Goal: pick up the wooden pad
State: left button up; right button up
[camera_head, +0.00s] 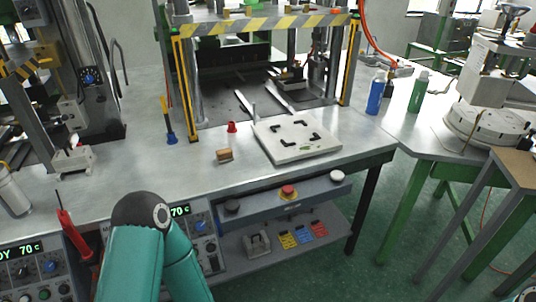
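A small brown wooden block, which looks like the wooden pad (224,156), lies on the grey metal worktable, left of a square light plate and near the table's front part. Nothing touches it from above. A teal arm link of mine with a dark round joint shows at the bottom, in front of the table's front edge. Neither of my grippers shows in the head view.
The light plate (288,149) with black corner marks lies right of the block. A red cap-like piece (232,127) and a blue-and-yellow tool (170,135) stand behind it. A press frame with striped bar (262,25) rises behind. The grey tabletop (150,178) left of the block is clear.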

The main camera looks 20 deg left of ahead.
aim_at(223, 155)
jog(key=u, duration=0.65)
jog(key=i, duration=0.2)
jog(key=z, duration=1.85)
jog(key=k, duration=0.5)
jog(key=u, duration=0.7)
jog(key=k, duration=0.8)
jog(key=u, duration=0.9)
jog(key=i, duration=1.4)
jog(key=z, duration=0.9)
